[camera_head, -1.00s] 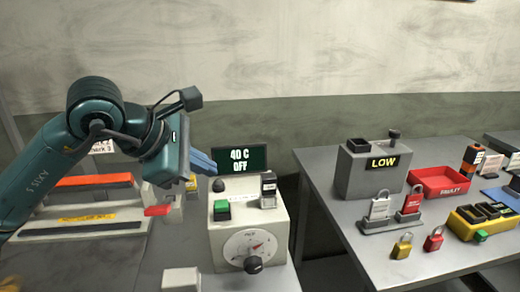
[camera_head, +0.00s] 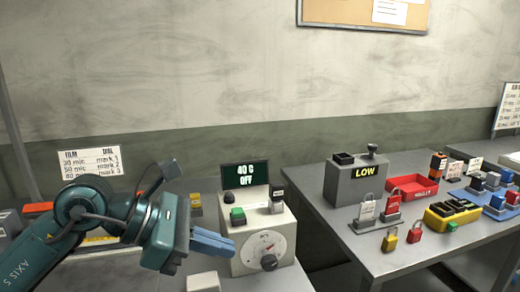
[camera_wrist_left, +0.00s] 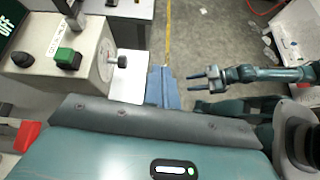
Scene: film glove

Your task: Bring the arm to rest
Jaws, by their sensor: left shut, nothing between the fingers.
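My left gripper (camera_head: 228,245) has blue fingers that are shut with nothing between them. In the head view they point right, in front of the left side of the white control box (camera_head: 247,263). In the left wrist view the shut fingers (camera_wrist_left: 162,77) are over the gap beside the box, with floor beyond. My left arm (camera_head: 95,212) comes in from the left, bent at the elbow. My right gripper (camera_wrist_left: 199,81) shows in the left wrist view, its two fingers apart and empty. It is not in the head view.
The box carries a green button (camera_head: 237,216), a dial and a black knob (camera_head: 269,262); its display (camera_head: 245,175) reads 40 C OFF. At right, a grey table (camera_head: 345,233) holds a LOW unit (camera_head: 355,180), red tray (camera_head: 414,187) and padlocks. A chart (camera_head: 90,160) stands at left.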

